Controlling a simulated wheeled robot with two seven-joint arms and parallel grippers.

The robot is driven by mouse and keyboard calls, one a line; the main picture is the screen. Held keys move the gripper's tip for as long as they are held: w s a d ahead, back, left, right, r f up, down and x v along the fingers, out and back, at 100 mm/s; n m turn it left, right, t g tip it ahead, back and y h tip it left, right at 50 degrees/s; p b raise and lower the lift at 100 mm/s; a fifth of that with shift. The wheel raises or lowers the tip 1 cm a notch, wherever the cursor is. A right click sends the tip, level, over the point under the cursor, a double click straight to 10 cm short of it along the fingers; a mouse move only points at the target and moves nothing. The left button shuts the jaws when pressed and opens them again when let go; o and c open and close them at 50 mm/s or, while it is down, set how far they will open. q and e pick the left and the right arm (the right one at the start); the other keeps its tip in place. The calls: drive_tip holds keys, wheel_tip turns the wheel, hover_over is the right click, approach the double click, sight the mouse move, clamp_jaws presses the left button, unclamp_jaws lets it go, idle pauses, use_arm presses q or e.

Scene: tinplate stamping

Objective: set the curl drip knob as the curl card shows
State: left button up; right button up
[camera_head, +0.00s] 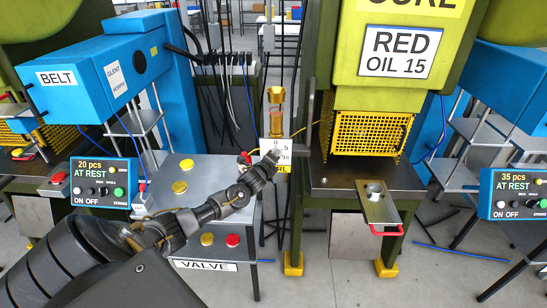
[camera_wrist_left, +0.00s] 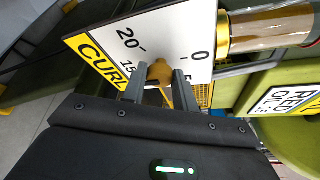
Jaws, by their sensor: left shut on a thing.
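The curl drip dial is a white plate (camera_head: 265,150) with a yellow CURL strip, below a brass and glass oiler (camera_head: 276,110). In the left wrist view the dial plate (camera_wrist_left: 190,35) is tilted and shows the marks 0, 15 and 20, with another mark partly hidden. My left gripper (camera_head: 272,157) is at the dial, its fingers shut on the brass knob (camera_wrist_left: 158,72). The fingers hide part of the knob, and I cannot tell which mark it points to. The curl card (camera_head: 400,52) on the green press reads RED OIL 15. My right gripper is not in view.
A grey bench (camera_head: 210,172) with yellow and red buttons and a VALVE label stands left of the dial. A yellow mesh guard (camera_head: 368,134) and a plate with a red handle (camera_head: 380,212) are at the right. Blue machines with AT REST panels (camera_head: 100,183) flank the scene.

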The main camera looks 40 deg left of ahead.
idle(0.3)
use_arm(q)
drive_tip(key=o, duration=1)
drive_tip(key=shift+c, duration=0.2)
drive_tip(key=b+v, duration=0.2)
drive_tip(key=v, duration=0.8)
drive_tip(key=shift+s+d, duration=0.2)
drive_tip(key=shift+s, duration=0.15)
drive_tip(key=shift+r, duration=0.1)
